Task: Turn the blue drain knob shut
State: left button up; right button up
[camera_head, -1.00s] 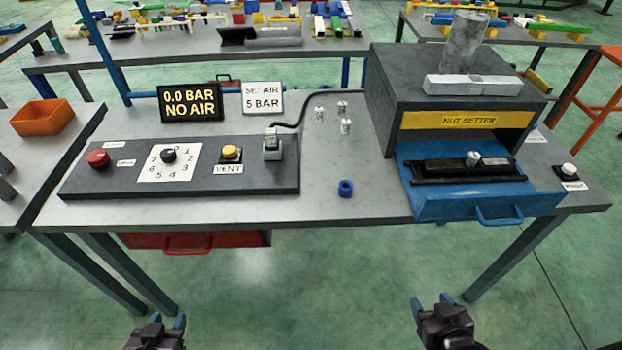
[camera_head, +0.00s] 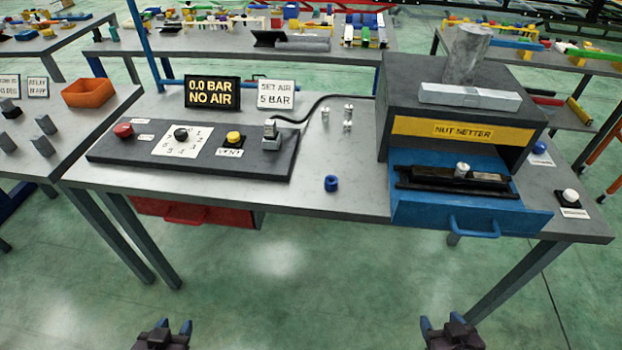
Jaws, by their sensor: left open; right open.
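A round blue knob (camera_head: 540,147) stands on the bench top to the right of the nut setter, with a white label at its foot too small to read. Its turn position cannot be told. My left gripper (camera_head: 163,324) is open and empty at the bottom edge, in front of and below the bench. My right gripper (camera_head: 446,322) is open and empty at the bottom edge, also short of the bench and well apart from the knob.
The grey nut setter (camera_head: 400,88) with its blue drawer (camera_head: 412,205) pulled out stands left of the knob. A white button (camera_head: 570,196) is in front of the knob. A blue nut (camera_head: 331,184) lies mid-bench. The display (camera_head: 212,92) reads 0.0 BAR NO AIR.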

aim_at(539, 146)
jog(key=k+l+u, duration=0.1)
jog(key=l, duration=0.2)
jog(key=k+l+u, duration=0.1)
jog(key=l+z, duration=0.15)
jog(key=z, duration=1.25)
jog(key=l+u, duration=0.1)
jog(key=u, duration=0.3)
jog(key=l+u, duration=0.15)
jog(key=u, duration=0.2)
jog(key=l+u, duration=0.15)
jog(key=u, duration=0.25)
jog(key=l+u, duration=0.25)
jog(key=l, duration=0.15)
jog(key=l+u, duration=0.4)
jog(key=l, duration=0.4)
jog(key=k+l+u, duration=0.1)
jog(key=l, duration=0.35)
